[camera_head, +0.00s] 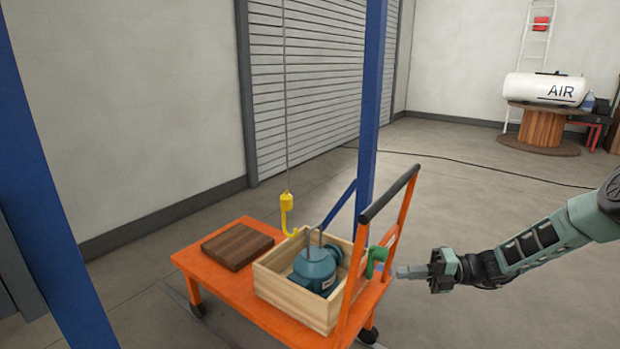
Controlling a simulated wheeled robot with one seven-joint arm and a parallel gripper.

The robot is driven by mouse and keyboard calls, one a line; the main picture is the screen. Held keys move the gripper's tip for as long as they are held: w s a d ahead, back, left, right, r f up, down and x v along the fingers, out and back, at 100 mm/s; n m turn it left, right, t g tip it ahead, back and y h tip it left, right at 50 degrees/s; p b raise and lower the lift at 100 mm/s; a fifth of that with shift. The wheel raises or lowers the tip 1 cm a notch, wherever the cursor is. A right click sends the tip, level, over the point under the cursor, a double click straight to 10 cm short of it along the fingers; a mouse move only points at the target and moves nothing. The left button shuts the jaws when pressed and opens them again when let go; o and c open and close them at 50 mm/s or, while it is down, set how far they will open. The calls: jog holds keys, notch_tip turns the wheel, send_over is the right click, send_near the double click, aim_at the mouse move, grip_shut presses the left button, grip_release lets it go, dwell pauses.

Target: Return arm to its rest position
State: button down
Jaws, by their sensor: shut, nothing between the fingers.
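My arm reaches in from the right edge, and my gripper (402,272) points left, its fingers shut with nothing between them. It appears close to the right side of the orange cart (240,300), near a green part (376,260) by the cart's handle. I cannot tell the exact gap in depth. On the cart, a wooden crate (283,293) holds a teal pump (315,268) with a bracket on top. A yellow hook (288,215) hangs on a line just left above the crate.
A dark wooden board (237,246) lies on the cart's left part. Blue posts (371,110) stand behind the cart and at the left (45,210). The cart's black-gripped handle (390,193) rises near my gripper. A white air tank (545,89) sits far right. Floor behind my arm is mostly clear.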

jog(key=s+a+r+n+g+h+p, duration=0.1)
jog(key=s+a+r+n+g+h, duration=0.4)
jog(key=s+a+n, duration=0.45)
jog(key=s+a+r+n+g+h+p, duration=0.1)
jog(key=s+a+r+n+g+h, duration=0.1)
jog(key=s+a+r+n+h, duration=0.7)
jog(key=s+d+r+n+t+h+p, duration=0.1)
jog(key=s+d+r+n+t, duration=0.1)
jog(key=s+n, duration=0.6)
jog(key=s+d+r+n+t+h+p, duration=0.1)
jog(key=s+d+r+n+t, duration=0.2)
jog(key=s+n, duration=0.6)
jog(key=r+n, duration=0.1)
jog(key=n, duration=0.7)
jog(key=shift+d+p, duration=0.35)
jog(key=shift+p, duration=0.05)
